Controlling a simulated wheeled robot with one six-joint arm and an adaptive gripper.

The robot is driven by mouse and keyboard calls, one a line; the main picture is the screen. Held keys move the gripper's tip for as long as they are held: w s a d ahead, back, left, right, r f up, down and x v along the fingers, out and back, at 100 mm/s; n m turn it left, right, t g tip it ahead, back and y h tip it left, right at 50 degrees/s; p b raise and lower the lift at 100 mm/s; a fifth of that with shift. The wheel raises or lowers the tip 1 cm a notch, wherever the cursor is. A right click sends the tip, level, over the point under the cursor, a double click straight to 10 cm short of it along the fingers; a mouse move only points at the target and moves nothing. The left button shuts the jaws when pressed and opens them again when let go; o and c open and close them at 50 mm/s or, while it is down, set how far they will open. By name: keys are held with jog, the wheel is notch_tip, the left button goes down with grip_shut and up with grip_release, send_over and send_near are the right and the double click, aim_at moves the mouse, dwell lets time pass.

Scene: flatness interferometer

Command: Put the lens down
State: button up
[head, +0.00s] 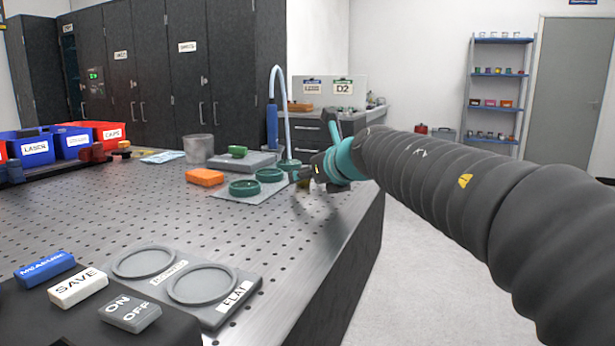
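My gripper (304,179) is at the far right edge of the perforated optical table (150,215), at the end of my outstretched dark arm. Its fingers are small and dark here, so I cannot tell whether they are open or shut. A faint, yellowish, see-through shape (319,207) shows just below it; it may be the lens, but I cannot make out its outline or whether it is held. Green ring holders (243,188) sit on a light plate (226,195) just left of the gripper; another green ring (289,165) is close behind it.
A grey two-ring mount labelled FLAT (218,308) lies at the near edge, beside the MEASURE, SAVE and ON/OFF blocks (130,313). An orange block (205,177), a clear beaker (199,149) and a thin upright curved tube (284,110) stand near the rings. Mid-table is clear.

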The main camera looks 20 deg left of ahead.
jog(key=v, duration=1)
jog(key=shift+s+d+r, duration=0.15)
jog(key=shift+s+d, duration=0.05)
jog(key=shift+d, duration=0.1)
